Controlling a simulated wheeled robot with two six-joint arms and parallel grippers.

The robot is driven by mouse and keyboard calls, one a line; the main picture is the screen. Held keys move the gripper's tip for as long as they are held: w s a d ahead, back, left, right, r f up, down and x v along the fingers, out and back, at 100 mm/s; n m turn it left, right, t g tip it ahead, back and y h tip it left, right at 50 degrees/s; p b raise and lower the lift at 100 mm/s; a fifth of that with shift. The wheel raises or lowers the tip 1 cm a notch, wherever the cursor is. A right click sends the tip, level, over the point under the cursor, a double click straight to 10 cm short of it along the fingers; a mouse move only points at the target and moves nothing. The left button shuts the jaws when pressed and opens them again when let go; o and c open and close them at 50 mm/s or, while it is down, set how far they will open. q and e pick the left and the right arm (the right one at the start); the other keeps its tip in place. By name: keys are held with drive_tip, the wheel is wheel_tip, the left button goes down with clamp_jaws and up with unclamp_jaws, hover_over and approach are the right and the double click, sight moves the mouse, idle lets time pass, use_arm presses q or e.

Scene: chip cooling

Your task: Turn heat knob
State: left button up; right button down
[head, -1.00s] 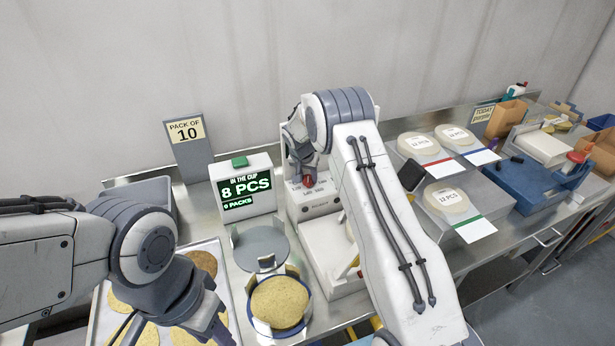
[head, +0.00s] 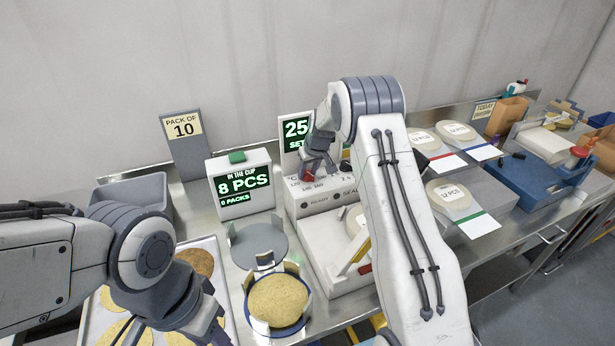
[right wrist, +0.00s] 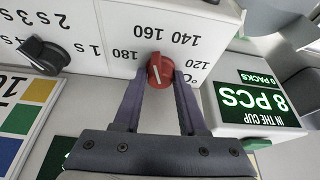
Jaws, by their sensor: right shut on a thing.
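The red heat knob (right wrist: 158,70) sits on the sealer's white front panel, with the numbers 120 to 180 printed around it. It carries a white pointer line. My right gripper (right wrist: 164,78) is shut on this knob, one finger on each side. In the head view, the knob (head: 307,176) shows below my right gripper (head: 314,166), partly hidden by it. The sealer's screen (head: 296,130) reads "25" and "SET", its right part hidden by my arm. My left gripper (head: 205,328) hangs over the tray at lower left; its fingertips are unclear.
A black time knob (right wrist: 42,55) is beside the heat knob's scale. A counter box (head: 240,184) reading "8 PCS" stands left of the sealer, behind a cup (head: 252,318) of chips. A tray (head: 228,262) of chips lies left.

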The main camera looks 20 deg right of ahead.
sight(314, 186)
drive_tip(key=shift+n+y+b, duration=0.3)
drive_tip(key=shift+n+b, duration=0.25)
drive_tip(key=shift+n, duration=0.05)
drive_tip(key=c, duration=0.7)
unclamp_jaws()
drive_tip(key=shift+c, duration=0.2)
drive_tip(key=shift+r, duration=0.15)
drive_tip(key=a+b+v, duration=0.1)
drive_tip(key=b+v, duration=0.2)
drive_tip(key=v, duration=0.7)
drive_tip(key=shift+d, duration=0.45)
drive_tip(key=shift+s+r, duration=0.15)
